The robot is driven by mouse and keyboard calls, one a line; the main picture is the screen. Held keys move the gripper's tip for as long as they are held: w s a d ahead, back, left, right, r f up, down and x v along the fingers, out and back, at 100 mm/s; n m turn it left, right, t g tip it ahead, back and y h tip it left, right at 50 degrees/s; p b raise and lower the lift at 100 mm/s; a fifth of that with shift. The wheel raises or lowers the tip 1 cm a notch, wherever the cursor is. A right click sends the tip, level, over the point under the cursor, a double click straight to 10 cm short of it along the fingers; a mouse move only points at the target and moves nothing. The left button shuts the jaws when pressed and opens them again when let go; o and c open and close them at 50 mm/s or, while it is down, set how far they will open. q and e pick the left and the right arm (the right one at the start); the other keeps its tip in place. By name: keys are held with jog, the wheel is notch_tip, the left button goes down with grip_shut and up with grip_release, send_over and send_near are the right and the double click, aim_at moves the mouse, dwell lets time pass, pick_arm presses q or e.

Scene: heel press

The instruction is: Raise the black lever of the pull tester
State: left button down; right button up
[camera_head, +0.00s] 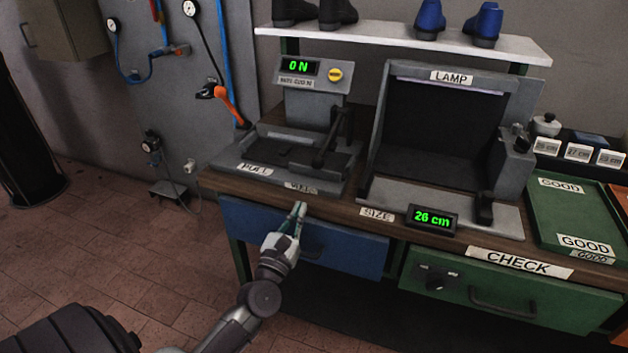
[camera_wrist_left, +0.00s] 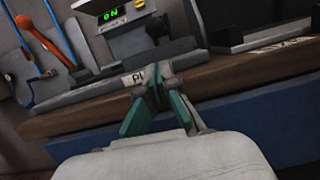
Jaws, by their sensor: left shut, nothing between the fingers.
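The pull tester (camera_head: 290,150) stands at the left of the bench, with a green "0 N" display and a yellow button. It also shows in the left wrist view (camera_wrist_left: 125,40). Its black lever (camera_head: 328,138) is on the right side of the tester, slanting up to the right from a low end at the base. My left gripper (camera_head: 299,207) is shut and empty, in front of the bench edge at the blue drawer, below and apart from the lever. It also shows in the left wrist view (camera_wrist_left: 157,88). My right gripper is not in view.
The lamp box (camera_head: 440,120) stands right of the tester, with a "26 cm" size display (camera_head: 432,218) in front. A green tray (camera_head: 575,215) is at far right. Shoes stand on the shelf (camera_head: 400,38) above. The blue drawer (camera_head: 345,247) is below the bench edge.

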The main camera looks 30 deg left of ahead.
aim_at(314, 186)
pick_arm(q)
jog(key=p+x, duration=0.2)
jog(key=x, duration=0.8)
dwell(0.4)
